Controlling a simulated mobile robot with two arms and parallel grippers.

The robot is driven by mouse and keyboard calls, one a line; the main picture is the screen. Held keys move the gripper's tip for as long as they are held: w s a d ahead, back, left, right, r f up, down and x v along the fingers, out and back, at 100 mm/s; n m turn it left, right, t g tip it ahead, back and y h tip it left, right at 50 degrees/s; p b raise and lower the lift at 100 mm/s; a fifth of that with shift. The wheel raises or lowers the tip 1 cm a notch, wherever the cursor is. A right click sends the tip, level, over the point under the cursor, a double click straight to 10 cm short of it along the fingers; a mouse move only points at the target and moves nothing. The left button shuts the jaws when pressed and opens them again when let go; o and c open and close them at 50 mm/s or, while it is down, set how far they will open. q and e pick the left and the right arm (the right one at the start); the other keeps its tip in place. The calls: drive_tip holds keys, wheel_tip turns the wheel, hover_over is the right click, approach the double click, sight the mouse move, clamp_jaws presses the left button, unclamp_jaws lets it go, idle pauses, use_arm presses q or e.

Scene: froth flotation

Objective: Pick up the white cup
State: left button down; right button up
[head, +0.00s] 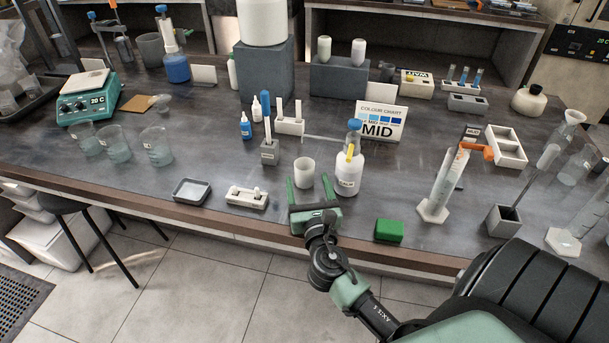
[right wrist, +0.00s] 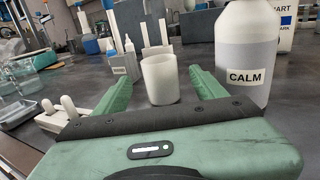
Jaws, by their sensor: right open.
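The white cup (head: 304,172) stands upright on the dark bench near its front edge, just left of a white bottle. My right gripper (head: 313,188) is open, with its two green fingers pointing at the cup from the front. In the right wrist view the cup (right wrist: 160,79) shows between the open fingers (right wrist: 160,92). I cannot tell exactly how deep it sits between them. Nothing is held. My left gripper is not in view.
The white bottle marked CALM (right wrist: 247,55) stands close to the right finger; it also shows in the head view (head: 348,175). A small white rack (head: 247,197) and a grey tray (head: 192,191) lie to the left. A green block (head: 389,231) sits to the right near the edge.

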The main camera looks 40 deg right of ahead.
sight(306, 175)
drive_tip(key=x, duration=0.6)
drive_tip(key=shift+r+p, duration=0.1)
drive_tip(key=shift+p, duration=0.25)
drive_tip(key=shift+s, duration=0.1)
drive_tip(key=c, duration=1.5)
drive_tip(key=shift+r, duration=0.1)
